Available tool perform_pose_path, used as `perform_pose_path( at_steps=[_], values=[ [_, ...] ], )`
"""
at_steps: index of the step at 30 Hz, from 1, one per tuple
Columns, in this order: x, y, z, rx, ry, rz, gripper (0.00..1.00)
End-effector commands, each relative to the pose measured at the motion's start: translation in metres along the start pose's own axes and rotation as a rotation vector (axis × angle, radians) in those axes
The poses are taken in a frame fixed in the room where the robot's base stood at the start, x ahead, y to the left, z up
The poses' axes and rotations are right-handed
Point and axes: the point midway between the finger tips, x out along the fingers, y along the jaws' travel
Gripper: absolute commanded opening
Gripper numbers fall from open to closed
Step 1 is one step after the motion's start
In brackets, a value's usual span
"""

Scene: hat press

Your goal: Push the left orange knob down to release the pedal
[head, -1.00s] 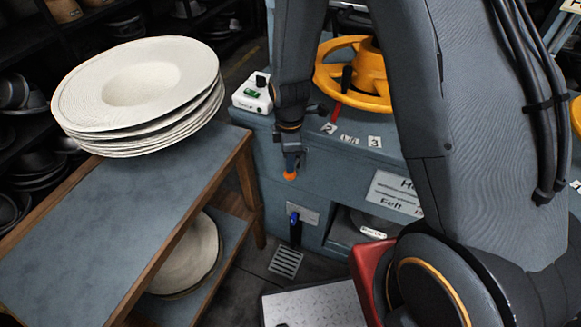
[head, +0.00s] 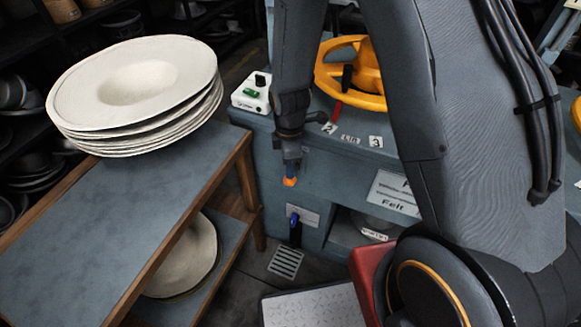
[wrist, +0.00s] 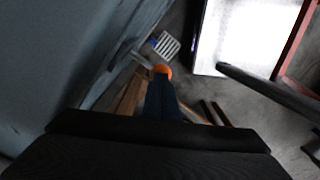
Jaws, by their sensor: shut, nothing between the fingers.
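My gripper (head: 289,182) is shut and empty, with its orange fingertips pointing down in front of the blue-grey press cabinet (head: 345,165). The fingertips (wrist: 162,70) also show in the wrist view, above the floor. Below them in the head view, a small blue-topped dark lever (head: 294,222) stands at a pale plate on the cabinet front. My gripper is apart from this lever. I cannot pick out a separate orange knob in either view. A light patterned metal plate (head: 312,306) lies low in front of the press; I cannot tell whether it is the pedal.
A wooden-edged table (head: 110,215) with a stack of pale felt hats (head: 140,85) stands at left; another hat (head: 185,262) is on its lower shelf. A yellow handwheel (head: 368,75) and a white switch box (head: 252,93) sit on the press. A floor grate (head: 286,263) lies below the lever.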

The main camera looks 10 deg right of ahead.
Motion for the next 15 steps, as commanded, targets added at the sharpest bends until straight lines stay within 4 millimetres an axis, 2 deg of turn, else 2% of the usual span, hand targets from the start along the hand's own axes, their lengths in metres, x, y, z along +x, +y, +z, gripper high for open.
perform_pose_path(
  at_steps=[7, 15],
  values=[
    [-0.005, 0.000, 0.000, 0.000, 0.000, 0.000, 0.00],
    [-0.029, 0.000, 0.000, 0.000, 0.000, 0.001, 0.00]
  ],
)
